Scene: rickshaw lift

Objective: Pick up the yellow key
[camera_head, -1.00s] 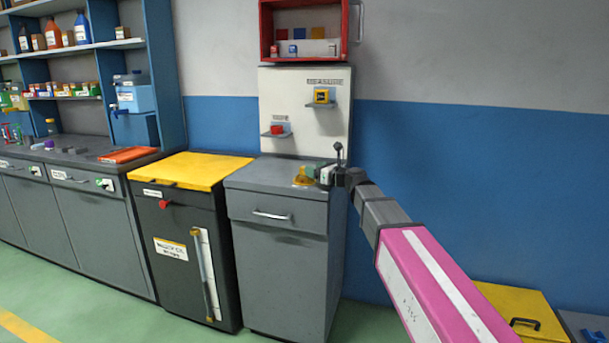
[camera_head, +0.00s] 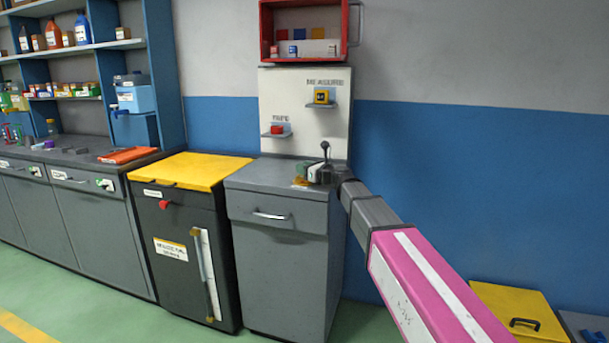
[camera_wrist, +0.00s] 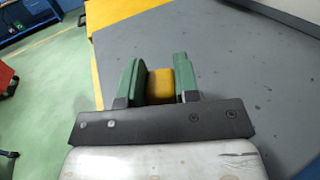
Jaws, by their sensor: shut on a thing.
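The yellow key (camera_head: 300,182) is a small yellow-orange piece at the top of the grey cabinet (camera_head: 272,178), largely hidden by my gripper (camera_head: 311,173) in the head view. In the wrist view the yellow key (camera_wrist: 160,84) shows as a yellow block between the two green fingers of my gripper (camera_wrist: 159,76). The fingers are shut on it. Its full shape is hidden, and I cannot tell whether it still touches the cabinet top.
A white board with a red piece (camera_head: 277,130) and a yellow piece (camera_head: 322,96) on small shelves stands behind the cabinet. A yellow-topped bin (camera_head: 190,171) adjoins it on the left. A red wall box (camera_head: 264,30) hangs above.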

